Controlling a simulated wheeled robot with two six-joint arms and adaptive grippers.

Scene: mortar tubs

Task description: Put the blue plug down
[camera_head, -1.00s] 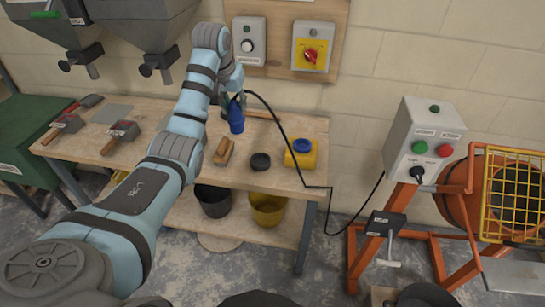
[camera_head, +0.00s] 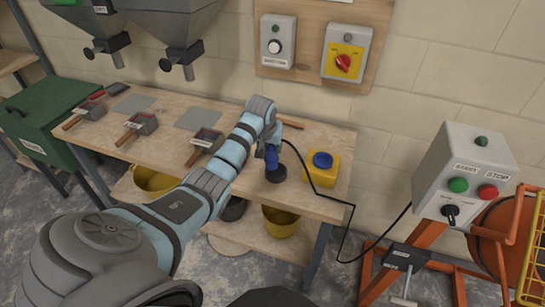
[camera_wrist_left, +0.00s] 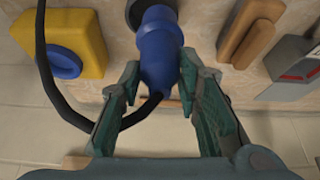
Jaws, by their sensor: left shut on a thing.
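The blue plug (camera_head: 272,155) hangs from my left gripper (camera_head: 269,143) above the workbench (camera_head: 323,205), with its black cable trailing right. In the left wrist view the plug (camera_wrist_left: 158,52) sits between the two green-grey fingers (camera_wrist_left: 158,80), which are shut on it. Its lower end is at a small round black holder (camera_head: 276,175); part of this holder (camera_wrist_left: 133,12) shows at the top of the wrist view. I cannot tell whether the plug is in the holder or just over it. My right gripper is not in view.
A yellow container with a blue cap (camera_head: 331,172) stands right of the holder. A wooden float (camera_wrist_left: 250,28) lies on the other side.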

